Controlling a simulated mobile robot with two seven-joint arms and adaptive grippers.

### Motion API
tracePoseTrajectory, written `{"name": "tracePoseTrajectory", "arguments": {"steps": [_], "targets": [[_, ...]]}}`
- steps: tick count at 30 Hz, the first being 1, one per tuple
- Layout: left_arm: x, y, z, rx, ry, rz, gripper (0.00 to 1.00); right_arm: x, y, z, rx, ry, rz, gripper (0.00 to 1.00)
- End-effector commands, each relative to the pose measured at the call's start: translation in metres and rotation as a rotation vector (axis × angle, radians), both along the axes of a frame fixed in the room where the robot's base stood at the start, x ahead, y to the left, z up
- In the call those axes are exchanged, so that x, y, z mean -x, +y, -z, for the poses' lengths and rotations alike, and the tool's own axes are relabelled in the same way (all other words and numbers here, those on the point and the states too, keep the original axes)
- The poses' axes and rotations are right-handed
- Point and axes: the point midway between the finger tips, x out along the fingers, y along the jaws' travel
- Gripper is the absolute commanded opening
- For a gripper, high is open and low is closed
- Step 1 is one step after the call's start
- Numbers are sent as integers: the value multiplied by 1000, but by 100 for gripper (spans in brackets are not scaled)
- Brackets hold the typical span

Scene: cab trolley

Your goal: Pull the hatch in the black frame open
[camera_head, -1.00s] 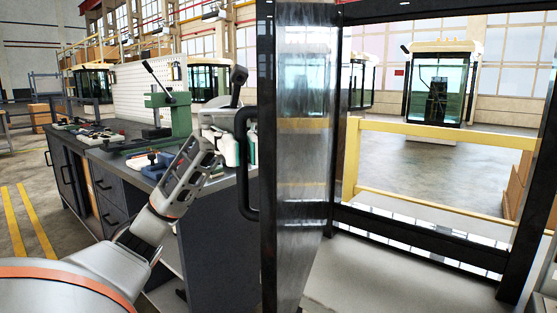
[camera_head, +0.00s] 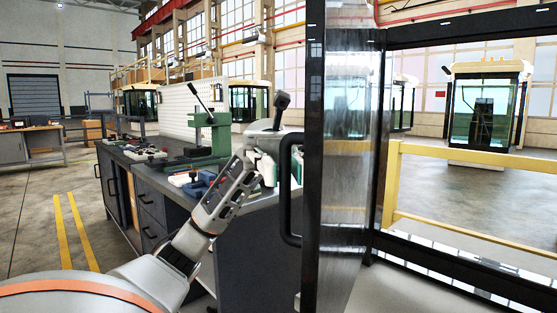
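The hatch (camera_head: 343,190) is a glazed panel with a dark edge, seen at a steep angle. It stands swung out from the black frame (camera_head: 440,262), and the opening to its right is clear. A black bar handle (camera_head: 287,190) sits on the hatch's left side. My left arm comes in from the lower left. Its dark gripper (camera_head: 281,103) appears small beyond the wrist, above the handle's upper end. It looks apart from the handle, and I cannot tell whether its fingers are open or shut. My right gripper is out of view.
A dark workbench (camera_head: 172,200) with a green press (camera_head: 212,138) and several tools stands left of the hatch. Yellow rails (camera_head: 440,222) cross behind the frame. Another glazed cab (camera_head: 487,110) stands farther back. The floor at the left, with yellow lines (camera_head: 75,232), is free.

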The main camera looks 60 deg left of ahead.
Motion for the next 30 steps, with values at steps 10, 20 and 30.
{"name": "tracePoseTrajectory", "arguments": {"steps": [10,20,30], "targets": [[-24,66,-1,2,2,-2,16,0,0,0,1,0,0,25],[-33,92,0,0,1,1,16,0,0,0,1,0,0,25],[-34,93,0,-1,1,0,16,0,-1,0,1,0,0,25]]}}
